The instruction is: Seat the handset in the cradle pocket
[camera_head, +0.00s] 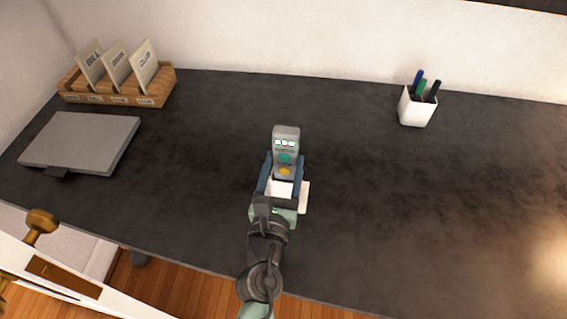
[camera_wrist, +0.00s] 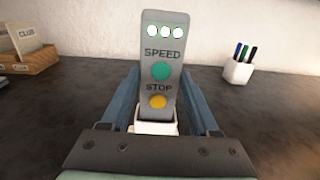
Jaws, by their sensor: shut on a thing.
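The handset (camera_head: 286,140) is a grey, upright slab with white lights at the top, a teal button and a yellow button. In the wrist view the handset (camera_wrist: 160,48) shows the words SPEED and STOP and leans slightly. My gripper (camera_head: 283,163) has its two blue fingers on either side of the handset's lower part and is shut on it. The white cradle (camera_head: 303,198) is under and beside my gripper, mostly covered by it. In the wrist view a white part, apparently the cradle (camera_wrist: 153,128), shows at the handset's foot. I cannot tell whether the handset's lower end is inside the pocket.
A grey closed laptop-like slab (camera_head: 82,142) lies at the left of the dark desk (camera_head: 360,200). A wooden card holder (camera_head: 118,90) stands at the back left. A white pen cup (camera_head: 417,108) stands at the back right. The desk around the cradle is clear.

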